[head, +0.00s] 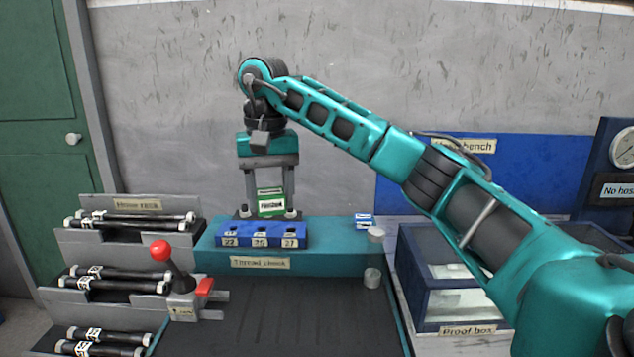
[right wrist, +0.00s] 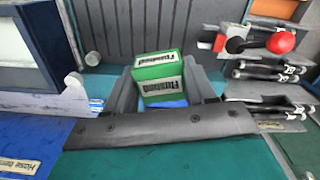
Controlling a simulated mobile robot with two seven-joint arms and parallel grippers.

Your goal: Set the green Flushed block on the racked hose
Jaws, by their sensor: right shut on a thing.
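The green Flushed block (head: 271,204) has a white label with dark lettering. My right gripper (head: 268,212) points down and is shut on it, holding it above the teal thread check bench (head: 320,240). In the right wrist view the block (right wrist: 158,78) sits between the two dark fingers of the gripper (right wrist: 160,90). The hose rack (head: 139,205) stands at the left with black hoses on three tiers, such as an upper hose (head: 130,223), a middle hose (head: 113,286) and a lower hose (head: 100,348). The gripper is to the right of the rack. My left gripper is not in view.
A blue numbered holder (head: 260,236) lies just below the held block. A red-knobbed lever (head: 162,250) stands between rack and bench. The dark ribbed mat (head: 290,325) is clear.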

